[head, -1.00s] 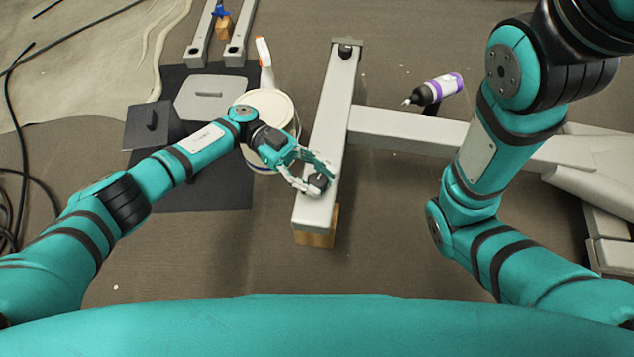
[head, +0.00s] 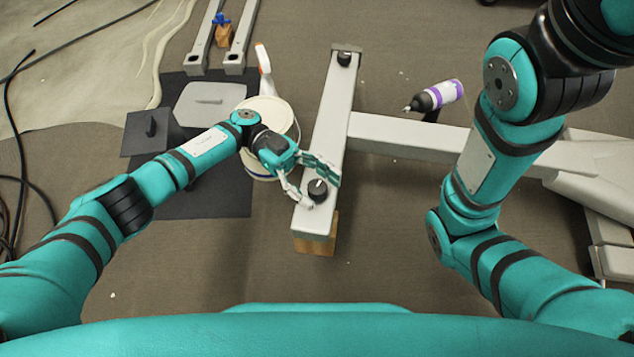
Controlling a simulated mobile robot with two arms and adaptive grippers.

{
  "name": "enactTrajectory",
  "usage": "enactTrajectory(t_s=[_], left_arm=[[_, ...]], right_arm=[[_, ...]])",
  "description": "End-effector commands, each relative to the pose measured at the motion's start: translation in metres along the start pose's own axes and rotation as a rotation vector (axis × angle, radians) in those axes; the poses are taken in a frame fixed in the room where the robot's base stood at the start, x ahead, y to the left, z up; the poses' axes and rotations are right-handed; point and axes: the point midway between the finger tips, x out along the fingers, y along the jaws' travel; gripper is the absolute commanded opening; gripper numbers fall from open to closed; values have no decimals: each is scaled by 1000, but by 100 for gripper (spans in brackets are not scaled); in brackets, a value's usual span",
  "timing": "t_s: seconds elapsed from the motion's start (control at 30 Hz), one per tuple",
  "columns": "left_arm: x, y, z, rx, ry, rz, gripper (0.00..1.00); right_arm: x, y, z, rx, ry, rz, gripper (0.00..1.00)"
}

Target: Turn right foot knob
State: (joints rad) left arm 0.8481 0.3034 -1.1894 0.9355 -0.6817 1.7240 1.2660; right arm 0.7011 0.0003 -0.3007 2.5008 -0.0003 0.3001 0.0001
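A pale grey foot beam (head: 326,135) lies lengthwise away from me. A black foot knob (head: 317,190) sits on top of its near end, and another black knob (head: 344,59) is at its far end. My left gripper (head: 318,186) is at the near knob, with its fingers spread apart on the far and near sides of it. The knob's top is visible between the fingers. I cannot tell whether a finger touches it. My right arm rises out of the top right of the view, and its gripper is not visible.
A wooden block (head: 316,240) is under the beam's near end. A black-and-purple bottle (head: 436,96) is right of the beam, near a grey crossbar (head: 400,134). Bare floor lies nearer me.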

Motion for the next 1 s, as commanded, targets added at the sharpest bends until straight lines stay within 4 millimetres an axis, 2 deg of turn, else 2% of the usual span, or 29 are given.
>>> enactTrajectory(t_s=[0.17, 0.27, 0.53, 0.7, 1.0], left_arm=[[-1, 0, 0, 1, 0, 0, 60], [-9, -1, 0, 1, -1, 0, 60], [-51, -1, 0, -1, -1, -3, 60], [-67, -1, 0, 0, -2, -1, 60], [-75, 0, 0, 1, 1, 1, 60]], right_arm=[[-1, 1, 2, -1, -5, 2, 40], [-1, 1, 1, 0, -4, 2, 40], [0, 0, 1, 0, -2, 1, 40], [0, 0, 1, 0, -2, 1, 40], [0, 0, 0, 0, -2, 1, 40]])
